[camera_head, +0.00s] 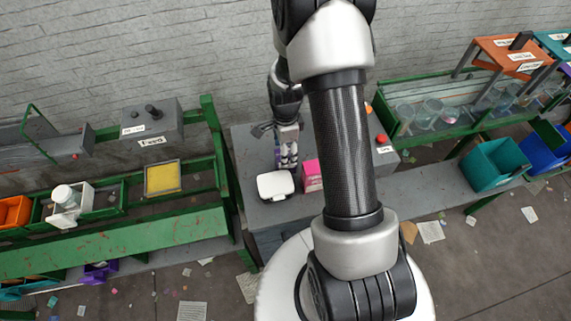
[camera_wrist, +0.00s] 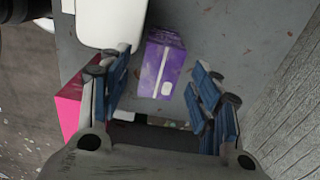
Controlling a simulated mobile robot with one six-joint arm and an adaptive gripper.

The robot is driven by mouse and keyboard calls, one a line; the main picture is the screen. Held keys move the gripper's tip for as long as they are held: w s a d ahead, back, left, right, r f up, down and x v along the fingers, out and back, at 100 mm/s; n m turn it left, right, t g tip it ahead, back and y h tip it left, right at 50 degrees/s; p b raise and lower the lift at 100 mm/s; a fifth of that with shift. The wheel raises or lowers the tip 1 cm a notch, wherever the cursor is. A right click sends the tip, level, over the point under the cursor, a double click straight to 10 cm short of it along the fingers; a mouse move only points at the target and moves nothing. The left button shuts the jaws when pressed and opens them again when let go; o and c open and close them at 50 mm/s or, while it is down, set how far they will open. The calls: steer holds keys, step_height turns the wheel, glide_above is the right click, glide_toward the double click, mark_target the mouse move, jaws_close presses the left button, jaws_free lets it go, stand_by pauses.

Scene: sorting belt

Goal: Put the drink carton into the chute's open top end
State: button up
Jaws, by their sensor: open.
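I cannot pick out the chute's open top end with certainty in either view.
A white rounded container (camera_head: 275,185) and a pink box (camera_head: 312,176) stand close to my gripper. A teal bin (camera_head: 493,165) is at the right. A green-framed belt (camera_head: 110,248) with a yellow tray (camera_head: 162,178) is at the left. A grey wall rises behind.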

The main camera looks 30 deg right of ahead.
steer(key=shift+f, duration=0.55)
steer(key=shift+r, duration=0.1)
steer(key=shift+c, duration=0.4)
steer(key=c, duration=0.8)
